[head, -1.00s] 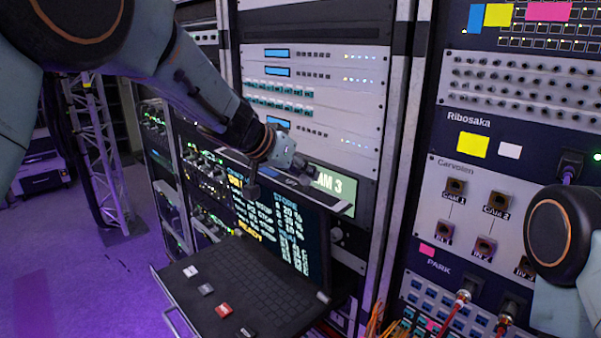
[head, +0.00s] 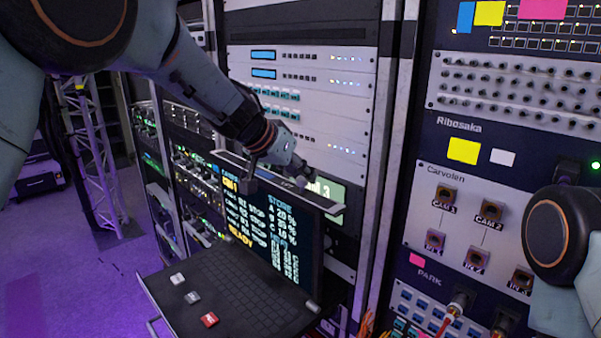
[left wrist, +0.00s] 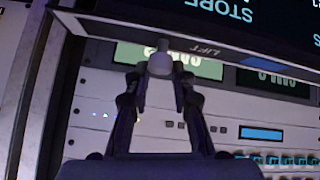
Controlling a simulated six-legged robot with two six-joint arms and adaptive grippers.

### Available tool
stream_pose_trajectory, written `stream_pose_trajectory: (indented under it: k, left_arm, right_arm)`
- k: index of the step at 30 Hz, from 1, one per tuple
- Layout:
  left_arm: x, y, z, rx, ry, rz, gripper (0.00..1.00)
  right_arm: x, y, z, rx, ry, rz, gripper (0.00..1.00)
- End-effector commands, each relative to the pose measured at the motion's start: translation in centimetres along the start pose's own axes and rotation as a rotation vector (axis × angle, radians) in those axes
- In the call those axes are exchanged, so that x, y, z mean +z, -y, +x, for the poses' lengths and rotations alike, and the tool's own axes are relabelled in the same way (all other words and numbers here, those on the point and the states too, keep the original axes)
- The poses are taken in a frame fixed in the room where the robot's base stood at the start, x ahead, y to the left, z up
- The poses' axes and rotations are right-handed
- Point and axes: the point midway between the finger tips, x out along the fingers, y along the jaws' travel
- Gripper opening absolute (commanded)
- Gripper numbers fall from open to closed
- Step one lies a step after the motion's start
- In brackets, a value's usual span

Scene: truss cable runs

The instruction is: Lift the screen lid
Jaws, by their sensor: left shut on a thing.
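The screen lid (head: 270,232) stands raised behind the keyboard drawer (head: 235,290) in the head view, its lit screen showing text such as STORE and READY. A pale strip marked LIFT (left wrist: 210,50) runs along the lid's edge in the left wrist view. My left gripper (head: 280,180) is at the lid's top edge. In the left wrist view its fingers (left wrist: 160,72) close around a small grey knob-like piece at that edge. The exact contact is partly hidden by the fingers. My right gripper is out of view; only part of my right arm shows.
A rack of grey units (head: 300,85) stands right behind the lid, with a green CAM 3 label (head: 328,190) partly covered. A lattice truss (head: 95,150) and open purple floor lie at left.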

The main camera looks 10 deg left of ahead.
Motion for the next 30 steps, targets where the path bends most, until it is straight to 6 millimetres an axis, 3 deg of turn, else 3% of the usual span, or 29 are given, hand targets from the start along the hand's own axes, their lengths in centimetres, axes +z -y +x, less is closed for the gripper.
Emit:
stream_pose_trajectory:
  k: [5, 6, 14, 24, 30]
  left_arm:
    - [0.7, -0.2, 0.4, 0.008, 0.015, -0.003, 0.00]
    - [0.7, -0.2, 0.4, 0.008, 0.016, -0.003, 0.25]
    - [0.4, -0.1, 0.3, 0.005, 0.010, -0.002, 0.47]
    - [0.2, 0.0, -0.1, 0.002, 0.005, -0.001, 0.47]
    - [0.0, -0.1, -3.1, 0.002, 0.002, -0.002, 0.47]
  right_arm:
    - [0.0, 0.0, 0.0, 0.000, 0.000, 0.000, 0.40]
    - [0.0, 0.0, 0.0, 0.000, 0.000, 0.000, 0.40]
    - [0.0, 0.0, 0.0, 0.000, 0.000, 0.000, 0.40]
    - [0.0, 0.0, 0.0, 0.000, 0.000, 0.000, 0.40]
    - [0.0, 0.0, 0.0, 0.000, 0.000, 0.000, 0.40]
